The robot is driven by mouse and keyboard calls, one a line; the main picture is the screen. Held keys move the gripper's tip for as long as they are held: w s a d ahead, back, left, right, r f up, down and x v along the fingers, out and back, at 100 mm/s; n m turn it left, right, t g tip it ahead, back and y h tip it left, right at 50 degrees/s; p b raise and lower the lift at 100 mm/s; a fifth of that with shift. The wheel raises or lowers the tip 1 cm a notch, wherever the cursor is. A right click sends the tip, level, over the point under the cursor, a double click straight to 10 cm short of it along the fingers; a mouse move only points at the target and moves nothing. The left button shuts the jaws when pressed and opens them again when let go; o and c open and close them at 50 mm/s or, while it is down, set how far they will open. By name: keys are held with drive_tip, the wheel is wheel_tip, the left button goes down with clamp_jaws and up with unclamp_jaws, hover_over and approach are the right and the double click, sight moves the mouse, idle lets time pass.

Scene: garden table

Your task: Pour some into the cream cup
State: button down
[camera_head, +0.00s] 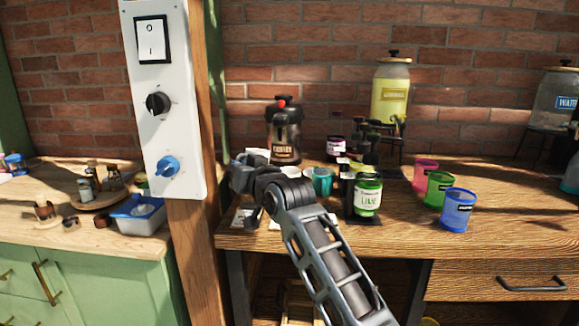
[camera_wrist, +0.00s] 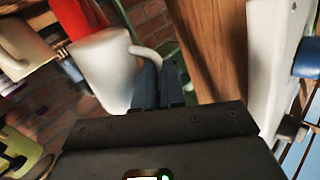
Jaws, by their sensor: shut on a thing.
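My gripper (camera_wrist: 160,84) is shut on the handle of a white vessel (camera_wrist: 102,66), a jug or mug, seen close and tilted in the wrist view. In the head view my gripper (camera_head: 243,172) is above the left end of the wooden table, with a bit of the white vessel (camera_head: 258,154) showing behind it. A cream cup (camera_wrist: 24,48) with a handle is at the left of the wrist view, apart from the held vessel. A pale cup (camera_head: 290,171) beside my gripper in the head view may be the same one. The held vessel's contents are hidden.
A dark urn (camera_head: 285,133) stands behind. Pink (camera_head: 425,173), green (camera_head: 438,189) and blue (camera_head: 458,208) cups stand farther right. A wooden post (camera_head: 188,240) is close on the left.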

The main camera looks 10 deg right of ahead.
sight(256, 150)
drive_tip(key=d+r+m+p, duration=0.1)
drive_tip(key=w+d+r+m+p, duration=0.1)
drive_tip(key=m, duration=0.1)
drive_tip(key=shift+w+d+r, duration=0.25)
drive_tip(key=shift+w+r, duration=0.05)
drive_tip(key=shift+w+d+f+m+g, duration=0.15)
drive_tip(key=shift+d+f+m+g, duration=0.05)
drive_tip(key=shift+d+m+g, duration=0.15)
drive_tip(key=shift+w+d+m+p, duration=0.3)
drive_tip(key=shift+d+m, duration=0.05)
drive_tip(key=shift+d, duration=0.05)
drive_tip(key=shift+r+p, duration=0.4)
drive_tip(key=shift+w+d+r+m+g+p, duration=0.25)
drive_tip(key=shift+d+m+p, duration=0.1)
drive_tip(key=shift+m, duration=0.25)
drive_tip(key=shift+r, duration=0.1)
drive_tip(key=shift+w+d+m+g+y+p, duration=0.2)
drive_tip(key=shift+d+m+p, duration=0.15)
drive_tip(key=shift+m, duration=0.3)
drive_tip(key=shift+w+d+m+g+y+p, duration=0.15)
drive_tip(key=shift+d+m+y+p, duration=0.15)
drive_tip(key=shift+m, duration=0.35)
drive_tip(key=shift+a+f, duration=0.1)
drive_tip(key=shift+f, duration=0.1)
